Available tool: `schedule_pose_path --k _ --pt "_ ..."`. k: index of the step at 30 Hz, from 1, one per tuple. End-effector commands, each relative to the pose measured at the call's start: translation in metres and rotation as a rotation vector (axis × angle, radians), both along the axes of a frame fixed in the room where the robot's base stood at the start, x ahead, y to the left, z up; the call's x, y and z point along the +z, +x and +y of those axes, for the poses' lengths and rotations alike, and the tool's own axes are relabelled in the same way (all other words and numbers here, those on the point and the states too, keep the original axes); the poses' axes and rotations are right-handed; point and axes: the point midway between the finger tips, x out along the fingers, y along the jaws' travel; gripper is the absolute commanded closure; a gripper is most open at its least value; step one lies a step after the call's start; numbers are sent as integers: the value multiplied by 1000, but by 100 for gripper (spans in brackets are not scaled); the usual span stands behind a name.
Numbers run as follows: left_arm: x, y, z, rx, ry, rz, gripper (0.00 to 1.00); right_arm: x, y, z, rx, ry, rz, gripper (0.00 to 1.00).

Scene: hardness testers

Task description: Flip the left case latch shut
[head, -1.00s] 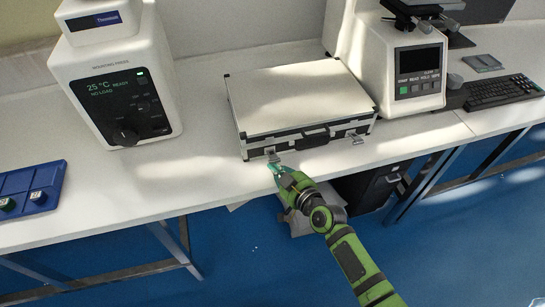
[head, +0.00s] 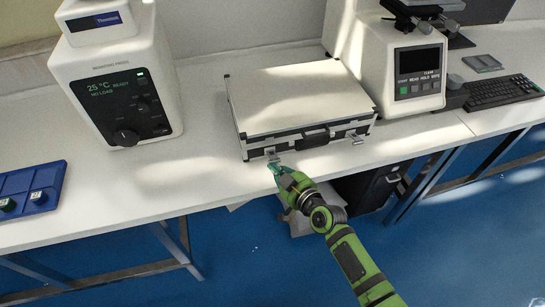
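A silver case (head: 295,97) with black edges lies closed on the white table, its handle (head: 316,138) facing the front edge. The left latch (head: 271,154) is a small metal piece on the case's front face. The right latch (head: 355,139) sticks out from the front face to the right of the handle. My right gripper (head: 274,167) is at the left latch, its teal fingertips just below and in front of it. Whether they touch it, and how far the fingers are apart, is too small to tell. My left gripper is not in view.
A white mounting press (head: 120,85) stands left of the case and a white tester (head: 392,70) stands close on its right. A blue tray (head: 30,188) lies at the far left.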

Motion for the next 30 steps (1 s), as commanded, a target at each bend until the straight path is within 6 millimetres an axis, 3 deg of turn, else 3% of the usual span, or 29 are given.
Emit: schedule_pose_path --k 20,30 --pt "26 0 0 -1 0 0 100 29 0 0 0 -1 -2 100" --pt "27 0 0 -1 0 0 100 29 0 0 0 0 -1 100"
